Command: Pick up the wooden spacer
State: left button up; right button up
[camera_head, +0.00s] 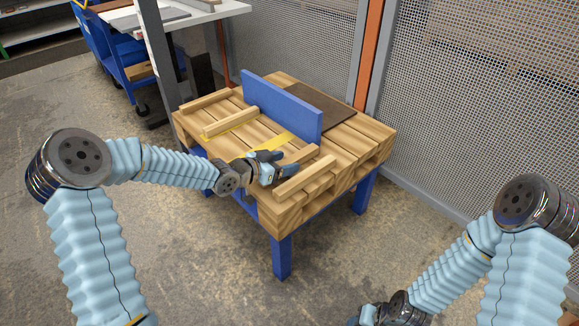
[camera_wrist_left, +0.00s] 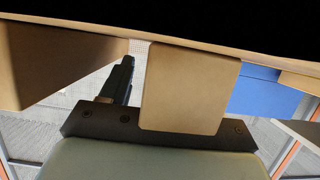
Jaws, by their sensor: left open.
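Several pale wooden spacers lie on a slatted wooden pallet table (camera_head: 352,150). One spacer (camera_head: 305,177) lies near the front right corner, just beyond my left gripper (camera_head: 287,164). Another (camera_head: 306,153) lies behind it, close to the fingertips. The left gripper is open, low over the table's front edge, with its fingers toward these spacers. In the left wrist view a wooden block (camera_wrist_left: 185,90) stands close in front of the palm beside one dark finger (camera_wrist_left: 121,80); the other finger is hidden. My right gripper (camera_head: 362,316) shows only in part at the bottom edge.
A blue upright board (camera_head: 282,106) stands across the table. Two more wooden strips (camera_head: 231,121) (camera_head: 207,100) lie at its left, and a dark flat panel (camera_head: 318,105) lies behind it. Mesh fencing (camera_head: 480,100) closes off the back. A blue cart (camera_head: 125,60) stands at the upper left.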

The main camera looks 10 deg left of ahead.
pick_arm(q)
jog(key=shift+w, duration=0.1)
jog(key=shift+c, duration=0.3)
jog(key=c, duration=1)
